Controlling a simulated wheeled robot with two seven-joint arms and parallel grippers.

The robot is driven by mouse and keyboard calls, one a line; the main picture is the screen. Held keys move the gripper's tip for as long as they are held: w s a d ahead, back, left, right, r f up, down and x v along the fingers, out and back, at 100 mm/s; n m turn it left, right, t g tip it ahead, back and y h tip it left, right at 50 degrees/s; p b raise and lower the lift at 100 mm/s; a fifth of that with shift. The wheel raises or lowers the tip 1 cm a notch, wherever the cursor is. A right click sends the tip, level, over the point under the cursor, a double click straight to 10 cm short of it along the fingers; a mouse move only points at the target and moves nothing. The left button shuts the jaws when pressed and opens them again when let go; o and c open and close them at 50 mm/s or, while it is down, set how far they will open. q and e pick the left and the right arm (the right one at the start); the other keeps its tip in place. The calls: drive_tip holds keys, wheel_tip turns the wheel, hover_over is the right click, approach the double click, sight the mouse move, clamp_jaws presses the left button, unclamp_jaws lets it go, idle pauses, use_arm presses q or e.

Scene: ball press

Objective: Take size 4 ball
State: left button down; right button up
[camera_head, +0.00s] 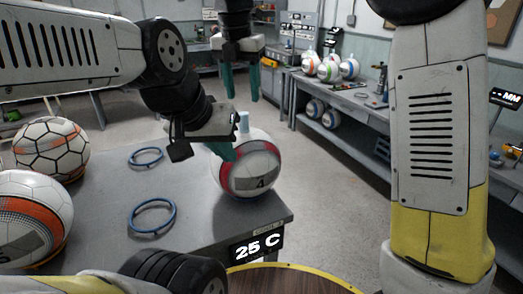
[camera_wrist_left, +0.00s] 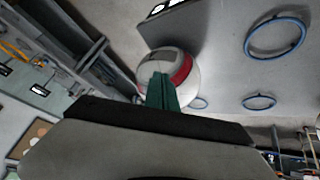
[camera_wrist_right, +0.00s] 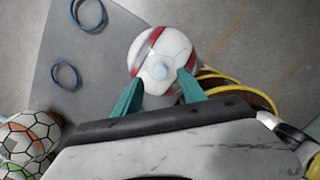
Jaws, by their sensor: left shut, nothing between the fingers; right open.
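The size 4 ball (camera_head: 250,172) is white with red patches and a label reading 4. It sits at the table's right corner with a pale blue knob (camera_head: 243,122) on top, also seen in the right wrist view (camera_wrist_right: 161,71). My left gripper (camera_head: 228,150) is shut and empty at the ball's upper left side; its green fingers cover part of the ball (camera_wrist_left: 183,75) in the left wrist view. I cannot tell whether they touch it. My right gripper (camera_head: 241,92) is open and points down above the ball; in the right wrist view its fingers flank the knob.
Two blue rings (camera_head: 152,231) (camera_head: 146,149) lie on the grey table (camera_head: 105,190). Two orange-marked balls (camera_head: 52,144) (camera_head: 38,222) stand at the left. A 25 C sign (camera_head: 257,247) is on the table's front edge. A back bench (camera_head: 345,105) holds more balls.

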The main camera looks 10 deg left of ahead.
sight(244, 113)
drive_tip(key=f, duration=0.7)
drive_tip(key=shift+w+f, duration=0.2)
drive_tip(key=shift+f, duration=0.05)
clamp_jaws()
drive_tip(key=shift+r, duration=0.1)
idle(1.0)
